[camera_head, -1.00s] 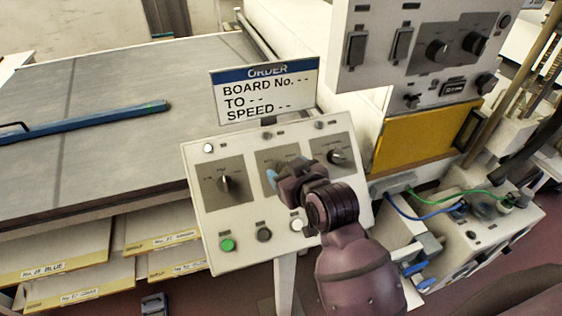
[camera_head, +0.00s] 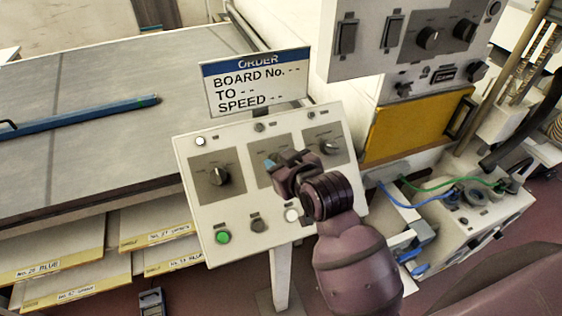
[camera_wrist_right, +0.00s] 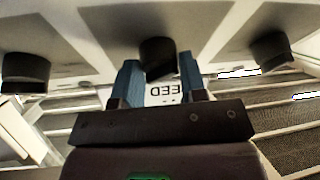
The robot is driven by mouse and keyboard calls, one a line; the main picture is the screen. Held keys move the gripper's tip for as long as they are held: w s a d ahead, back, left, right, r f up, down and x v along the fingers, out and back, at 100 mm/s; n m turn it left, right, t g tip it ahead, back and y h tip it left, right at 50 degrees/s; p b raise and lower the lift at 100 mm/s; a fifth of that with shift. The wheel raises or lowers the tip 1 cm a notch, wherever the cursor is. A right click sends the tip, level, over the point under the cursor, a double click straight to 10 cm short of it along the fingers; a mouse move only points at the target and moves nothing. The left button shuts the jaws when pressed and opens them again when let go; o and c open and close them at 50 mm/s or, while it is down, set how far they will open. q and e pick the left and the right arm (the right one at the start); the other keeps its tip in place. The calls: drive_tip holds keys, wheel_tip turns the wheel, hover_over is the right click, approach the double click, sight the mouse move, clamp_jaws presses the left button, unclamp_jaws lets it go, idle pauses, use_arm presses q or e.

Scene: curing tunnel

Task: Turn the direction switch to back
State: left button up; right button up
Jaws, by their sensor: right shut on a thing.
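The sloped white control panel (camera_head: 235,195) has three dark rotary knobs on grey plates: a left knob (camera_head: 219,176), a middle one and a right knob (camera_head: 328,146). Their labels are too small to read. My right gripper (camera_head: 284,165) is at the middle plate and hides its knob in the head view. In the right wrist view, the middle knob (camera_wrist_right: 157,54) sits between the two blue-grey fingertips (camera_wrist_right: 160,80), and the gripper is shut on it. Which way this knob points cannot be told. My left gripper is not in view.
An order sign (camera_head: 255,82) stands behind the panel. A green button (camera_head: 222,237), a dark one (camera_head: 258,225) and a white one (camera_head: 292,215) line the panel's lower edge. A taller switch cabinet (camera_head: 378,60) stands at the right; a grey conveyor bed (camera_head: 100,120) lies at the left.

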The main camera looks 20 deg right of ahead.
drive_tip(key=n, duration=0.2)
drive_tip(key=n+g+y, duration=0.1)
drive_tip(key=n, duration=0.2)
drive_tip(key=shift+w+d+r+y, duration=0.1)
drive_tip(key=shift+d+r+y, duration=0.05)
drive_tip(key=shift+y, duration=0.15)
drive_tip(key=n, duration=0.2)
drive_tip(key=n+g+y, duration=0.1)
drive_tip(key=n, duration=0.1)
drive_tip(key=shift+w+d+r+n+g, duration=0.1)
drive_tip(key=shift+w+n+g, duration=0.05)
drive_tip(key=shift+n+g, duration=0.2)
drive_tip(key=n+g, duration=0.1)
drive_tip(key=n, duration=0.1)
drive_tip(key=n+g, duration=0.1)
drive_tip(key=n, duration=0.2)
drive_tip(key=shift+w+r+n, duration=0.1)
drive_tip(key=shift+n, duration=0.15)
drive_tip(key=shift+n+g, duration=0.75)
drive_tip(key=shift+n, duration=0.85)
drive_tip(key=o, duration=0.9)
